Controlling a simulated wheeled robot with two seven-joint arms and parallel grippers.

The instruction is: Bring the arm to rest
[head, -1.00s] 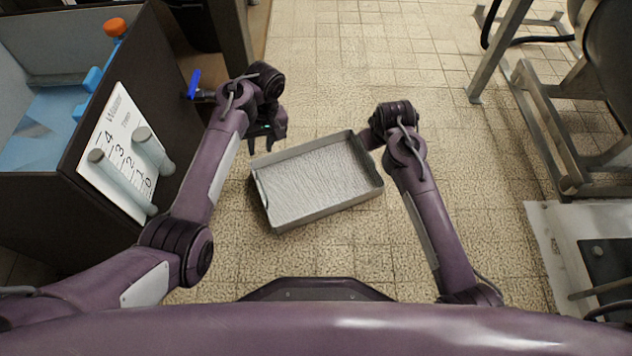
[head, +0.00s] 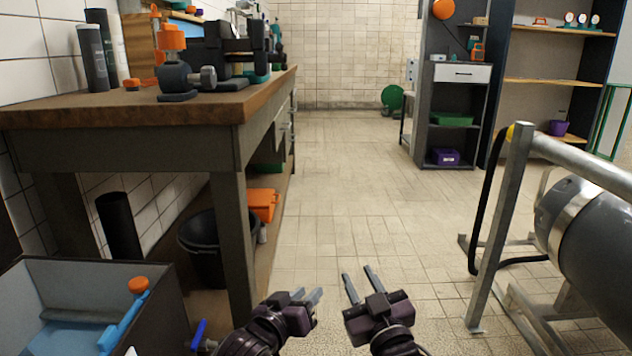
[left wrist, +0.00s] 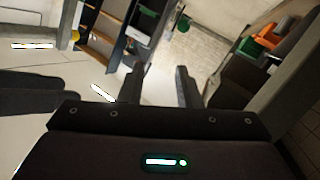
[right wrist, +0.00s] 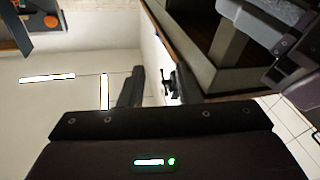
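My left gripper (head: 309,292) is low in the middle of the head view, with its fingers pointing forward. The left wrist view shows its two fingers (left wrist: 160,76) apart with nothing between them. My right gripper (head: 357,271) is close beside it on the right, also pointing forward. The right wrist view shows its two fingers (right wrist: 160,78) apart and empty. Both grippers are above the tiled floor and touch nothing that I can see. The grey tray is not in the head view now.
A wooden workbench (head: 120,112) with tools stands at left, a black bucket (head: 205,250) under it. An open-topped bin (head: 165,300) is at lower left. A metal frame (head: 500,220) with a grey tank (head: 590,230) stands at right. The floor (head: 345,190) between is clear.

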